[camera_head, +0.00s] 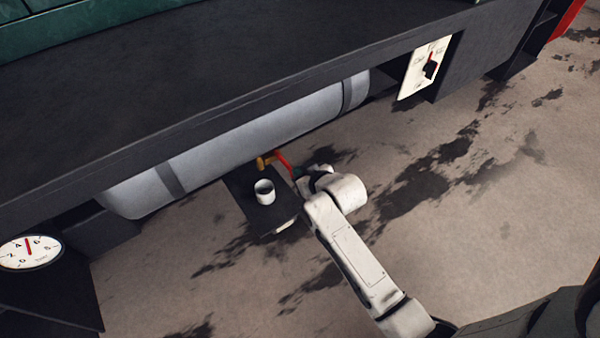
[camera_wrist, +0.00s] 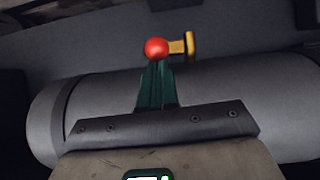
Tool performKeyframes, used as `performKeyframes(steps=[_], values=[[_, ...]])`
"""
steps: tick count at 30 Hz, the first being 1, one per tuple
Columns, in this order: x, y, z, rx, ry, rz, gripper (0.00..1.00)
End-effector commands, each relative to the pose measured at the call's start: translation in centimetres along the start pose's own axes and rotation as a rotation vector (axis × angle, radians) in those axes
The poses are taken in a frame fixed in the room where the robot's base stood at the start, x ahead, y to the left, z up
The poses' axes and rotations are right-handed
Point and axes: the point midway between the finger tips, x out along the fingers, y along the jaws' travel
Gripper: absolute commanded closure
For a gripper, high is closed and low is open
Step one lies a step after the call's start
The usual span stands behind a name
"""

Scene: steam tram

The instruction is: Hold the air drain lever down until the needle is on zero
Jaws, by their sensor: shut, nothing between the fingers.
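The red air drain lever (camera_head: 283,160) slants out from a brass fitting (camera_head: 263,162) under the grey air tank (camera_head: 240,135). In the wrist view the lever's round red knob (camera_wrist: 156,48) is seen end-on, with the brass fitting (camera_wrist: 185,45) beside it. My gripper (camera_wrist: 157,63) is shut and empty, its green fingertips just below the knob in that picture; I cannot tell whether they touch it. In the head view my gripper (camera_head: 295,171) is at the lever's outer end, partly hidden by my wrist. The round white gauge (camera_head: 40,251) at lower left has its red needle between 4 and 6.
The dark tram edge (camera_head: 200,130) overhangs the tank. A pale dial panel (camera_head: 417,80) hangs at upper right. The stained floor (camera_head: 480,200) at right is clear.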

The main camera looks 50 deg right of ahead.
Motion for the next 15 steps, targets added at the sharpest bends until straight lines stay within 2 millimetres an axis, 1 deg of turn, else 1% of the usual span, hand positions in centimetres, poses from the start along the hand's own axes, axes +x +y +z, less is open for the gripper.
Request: performKeyframes(steps=[11, 15], values=[[0.5, -0.1, 1.3, 0.002, 0.062, 0.002, 1.0], [0.9, -0.1, 2.3, 0.003, 0.113, 0.003, 1.0]])
